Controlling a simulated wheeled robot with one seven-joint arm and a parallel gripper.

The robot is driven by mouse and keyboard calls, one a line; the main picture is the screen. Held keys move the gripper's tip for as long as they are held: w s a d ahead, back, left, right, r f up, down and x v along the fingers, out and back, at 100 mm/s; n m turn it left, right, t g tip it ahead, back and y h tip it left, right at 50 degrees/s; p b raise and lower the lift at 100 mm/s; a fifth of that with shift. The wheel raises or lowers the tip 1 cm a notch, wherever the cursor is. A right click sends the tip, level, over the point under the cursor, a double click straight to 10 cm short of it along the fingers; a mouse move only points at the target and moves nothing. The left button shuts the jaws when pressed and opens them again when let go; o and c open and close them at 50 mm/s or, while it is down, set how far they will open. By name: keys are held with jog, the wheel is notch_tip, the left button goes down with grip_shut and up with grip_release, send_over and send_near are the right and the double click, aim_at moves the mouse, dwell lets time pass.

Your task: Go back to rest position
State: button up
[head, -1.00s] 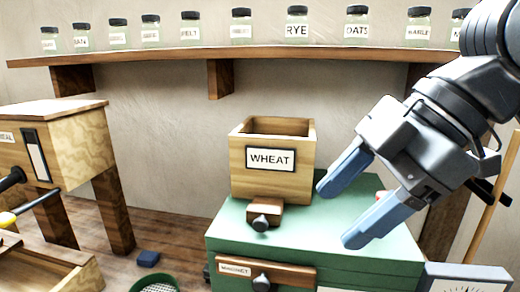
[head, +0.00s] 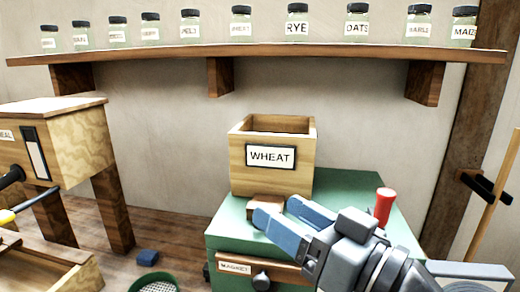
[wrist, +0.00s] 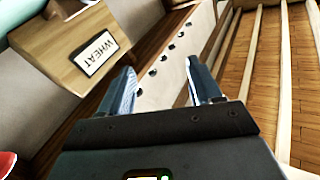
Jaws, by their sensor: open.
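My gripper (head: 280,220) is open and empty, with two blue fingers. In the head view it is low, in front of the wooden WHEAT box (head: 270,180) and over the green cabinet top (head: 345,190). The fingers cover part of the small wooden slide at the box's foot, and its knob is hidden. In the wrist view the fingers (wrist: 165,90) point past the tilted WHEAT box (wrist: 75,40) with a clear gap between them.
A red handle (head: 384,207) stands on the cabinet right of my gripper. The MAGNET drawer (head: 290,272) is below. A shelf (head: 320,54) with labelled jars runs above. A wooden bin (head: 75,140) stands at left, and a blue block (head: 148,257) lies on the floor.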

jog(key=s+d+f+m+t+h, duration=0.2)
jog(key=s+d+f+m+h, duration=0.3)
jog(key=f, duration=0.4)
jog(key=s+d+f+m+t+h, duration=0.1)
jog(key=s+d+f+m+h, duration=0.35)
jog(key=s+f, duration=0.35)
jog(key=s+d+f+n+h, duration=0.1)
jog(key=s+d, duration=0.3)
jog(key=s, duration=0.7)
jog(key=s+d+f+n+g+h, duration=0.1)
jog(key=s+d+f+n+h, duration=0.1)
jog(key=s, duration=0.8)
jog(key=shift+s+d+f+g+h+b, duration=0.15)
jog(key=shift+s+d+g+h+b, duration=0.25)
jog(key=shift+d, duration=0.65)
